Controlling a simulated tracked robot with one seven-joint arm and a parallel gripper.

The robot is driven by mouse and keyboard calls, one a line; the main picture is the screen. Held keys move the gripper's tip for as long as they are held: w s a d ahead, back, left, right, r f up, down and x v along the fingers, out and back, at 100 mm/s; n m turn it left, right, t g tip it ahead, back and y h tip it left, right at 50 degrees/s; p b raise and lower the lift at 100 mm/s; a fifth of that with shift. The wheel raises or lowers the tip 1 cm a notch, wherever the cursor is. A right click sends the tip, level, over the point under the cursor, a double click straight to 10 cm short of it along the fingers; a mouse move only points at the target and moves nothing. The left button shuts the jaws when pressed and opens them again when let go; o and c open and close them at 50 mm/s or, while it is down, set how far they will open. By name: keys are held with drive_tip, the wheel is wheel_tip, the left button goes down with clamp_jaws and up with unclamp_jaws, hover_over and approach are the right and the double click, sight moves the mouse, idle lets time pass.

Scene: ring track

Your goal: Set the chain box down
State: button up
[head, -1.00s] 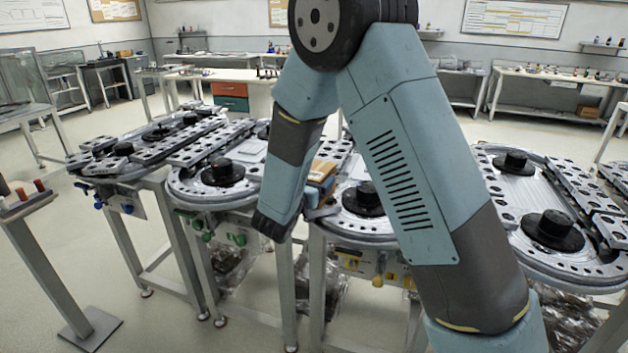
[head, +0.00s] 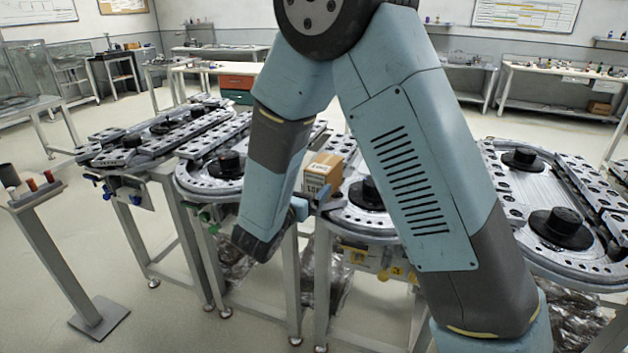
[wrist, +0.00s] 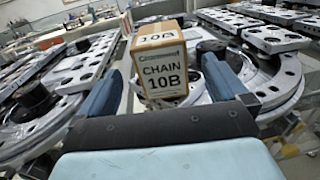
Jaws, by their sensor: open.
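The chain box (wrist: 162,65) is a brown cardboard box with a white label reading "CHAIN 10B". It stands upright in the wrist view, just beyond my gripper (wrist: 160,82). My gripper is open, with one blue-grey finger on each side of the box's lower part; a gap shows between the fingers and the box. In the head view the box (head: 323,173) sits at the near edge of a ring track, partly behind my arm, and my gripper (head: 318,200) is beside it.
Ring tracks with black hubs stand left and right, including one (head: 560,228) at the right. A small stand with cylinders (head: 32,190) is at the far left. Open floor lies in front of the tables. Benches line the back wall.

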drive_tip(key=s+d+r+m+g+h, duration=0.1)
drive_tip(key=s+d+r+m+g, duration=0.3)
drive_tip(key=d, duration=0.3)
drive_tip(key=s+d+r+m+g+h, duration=0.1)
drive_tip(key=s+d+r+m+g, duration=0.1)
drive_tip(key=d+m+g, duration=0.35)
drive_tip(key=s+d+r+m+g+h, duration=0.1)
drive_tip(key=s+d+r+m+g, duration=0.25)
drive_tip(key=d, duration=0.55)
drive_tip(key=s+d+r+m+y, duration=0.1)
drive_tip(key=s+r+m+y, duration=0.1)
drive_tip(key=s+m, duration=0.3)
drive_tip(key=s+d+r+m+t+y, duration=0.1)
drive_tip(key=s+d+r+m+y, duration=0.1)
drive_tip(key=s+m+y, duration=0.3)
drive_tip(key=s+d+r+m+t+y, duration=0.1)
drive_tip(key=s+r+m+y, duration=0.2)
drive_tip(key=s+m, duration=0.3)
drive_tip(key=shift+d+r+m+y, duration=0.15)
drive_tip(key=shift+r+m+y, duration=0.25)
drive_tip(key=shift+m, duration=0.5)
